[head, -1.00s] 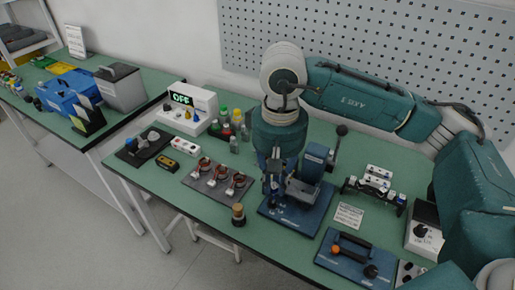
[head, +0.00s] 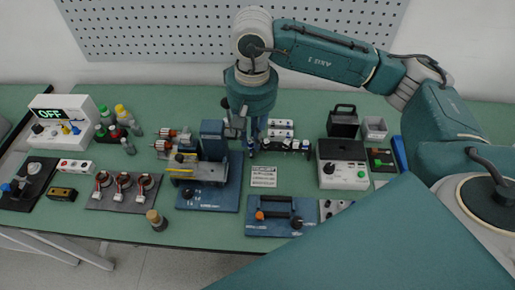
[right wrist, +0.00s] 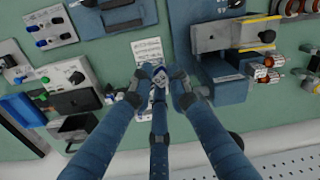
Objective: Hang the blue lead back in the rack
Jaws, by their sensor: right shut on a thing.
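The rack (head: 298,148) is a dark bar standing on the green bench, with white blocks behind it. My right gripper (head: 252,145) points down at the left end of the rack, right of the blue fixture. In the right wrist view my right gripper (right wrist: 161,80) has its fingers closed around a small white and blue piece, which I take as the blue lead (right wrist: 159,76). The fingers hide most of it. I cannot tell whether it touches the rack. My left gripper is out of view.
The blue fixture (head: 230,196) stands close left of my right gripper. A printed white card (head: 263,176) lies in front of the rack, and a grey-white meter box (head: 343,164) stands to its right. An orange-knobbed blue base (head: 258,228) is at the front edge.

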